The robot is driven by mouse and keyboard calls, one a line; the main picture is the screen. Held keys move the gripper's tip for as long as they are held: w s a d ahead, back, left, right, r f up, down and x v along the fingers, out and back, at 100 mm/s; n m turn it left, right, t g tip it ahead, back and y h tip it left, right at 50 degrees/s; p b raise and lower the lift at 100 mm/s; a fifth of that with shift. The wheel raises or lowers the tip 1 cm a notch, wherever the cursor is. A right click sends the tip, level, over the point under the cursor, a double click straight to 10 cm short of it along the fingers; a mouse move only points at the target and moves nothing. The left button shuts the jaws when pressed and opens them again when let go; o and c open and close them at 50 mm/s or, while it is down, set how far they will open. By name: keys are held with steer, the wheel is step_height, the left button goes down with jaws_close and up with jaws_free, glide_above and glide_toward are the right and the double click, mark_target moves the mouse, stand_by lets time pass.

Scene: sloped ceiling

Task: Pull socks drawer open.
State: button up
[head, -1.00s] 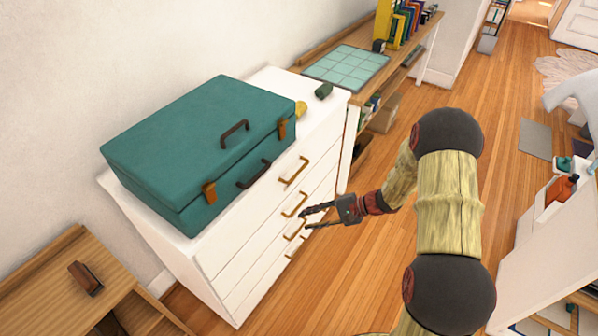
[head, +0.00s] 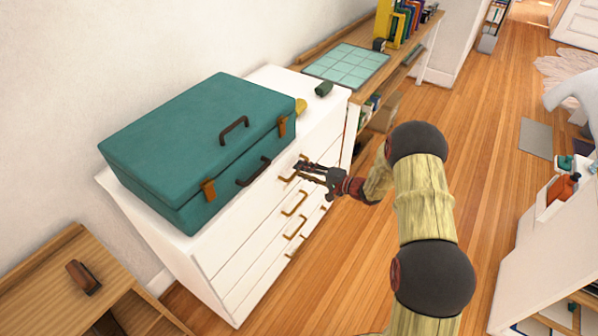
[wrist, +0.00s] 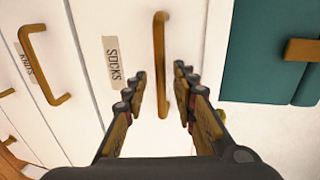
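The socks drawer is the top drawer (head: 268,203) of a white chest. A paper label reading SOCKS (wrist: 113,60) is beside its brass handle (wrist: 161,50) in the wrist view. The drawer front looks shut, flush with the fronts below. My gripper (wrist: 160,82) is open, with one finger on each side of the handle in the wrist view. No finger is clearly touching it, and I cannot tell how deep the handle lies between them. In the head view my gripper (head: 298,170) is at the top handle, partly covering it.
A teal case (head: 190,140) lies on the chest, its front near the top edge. Another labelled drawer's handle (wrist: 40,65) is beside the socks handle in the wrist view. A wooden desk (head: 425,38) stands beyond the chest. Wooden floor (head: 350,270) is free before the drawers.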

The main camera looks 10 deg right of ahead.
steer(key=shift+x, duration=1.1)
steer(key=shift+c, duration=1.1)
steer(key=c, duration=0.4)
jaws_close()
